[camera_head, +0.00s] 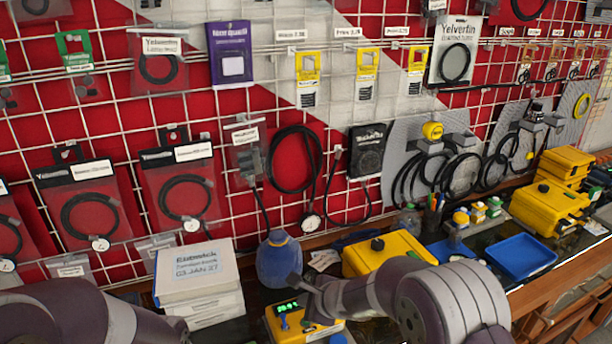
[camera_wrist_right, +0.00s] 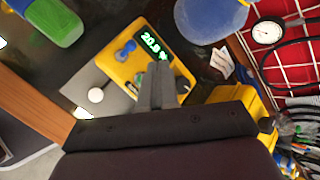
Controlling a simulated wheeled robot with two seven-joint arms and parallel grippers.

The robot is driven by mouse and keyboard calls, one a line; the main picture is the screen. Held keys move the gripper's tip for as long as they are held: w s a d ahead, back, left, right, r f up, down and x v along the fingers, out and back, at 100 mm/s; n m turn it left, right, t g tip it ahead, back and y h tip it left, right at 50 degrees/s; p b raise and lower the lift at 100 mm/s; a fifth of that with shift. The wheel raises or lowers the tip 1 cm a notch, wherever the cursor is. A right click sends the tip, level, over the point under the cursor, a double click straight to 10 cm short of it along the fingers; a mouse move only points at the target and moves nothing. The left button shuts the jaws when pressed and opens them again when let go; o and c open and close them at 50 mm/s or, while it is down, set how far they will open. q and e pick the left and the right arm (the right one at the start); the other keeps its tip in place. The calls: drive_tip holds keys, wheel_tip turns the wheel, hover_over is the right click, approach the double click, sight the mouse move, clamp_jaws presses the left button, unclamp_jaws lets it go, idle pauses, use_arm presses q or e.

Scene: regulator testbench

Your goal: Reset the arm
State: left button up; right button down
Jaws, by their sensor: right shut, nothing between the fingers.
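My right arm comes in from the lower right in the head view. Its gripper (camera_head: 312,297) is over a small yellow device (camera_head: 290,332) with a green lit display. In the right wrist view my right gripper (camera_wrist_right: 157,72) has its two fingers together with nothing between them. Its tips show against the yellow device (camera_wrist_right: 128,62), beside the display, which seems to read 20.8 %. Whether they touch it I cannot tell. A blue knob (camera_wrist_right: 126,48) sits on the device. My left arm shows at the lower left in the head view; its gripper is out of sight.
A white box stack (camera_head: 197,284) and a blue rounded object (camera_head: 279,262) stand close to the device. A large yellow case (camera_head: 385,252) lies behind my right arm. A blue tray (camera_head: 520,257) is at the right. A grid wall with hanging cables rises behind.

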drive_tip(key=s+d+f+n+g+h, duration=0.1)
drive_tip(key=s+d+n+g, duration=0.1)
drive_tip(key=s+n, duration=0.4)
drive_tip(key=s+d+f+n+g, duration=0.1)
drive_tip(key=s+d+n+g, duration=0.2)
drive_tip(key=s+n, duration=0.3)
drive_tip(key=s+d+r+n+h, duration=0.4)
drive_tip(key=s+d+n, duration=0.3)
drive_tip(key=s+d, duration=0.5)
drive_tip(key=shift+d+r+g, duration=0.4)
drive_tip(key=shift+d+r, duration=0.1)
drive_tip(key=shift+d, duration=0.05)
drive_tip(key=shift+w, duration=0.1)
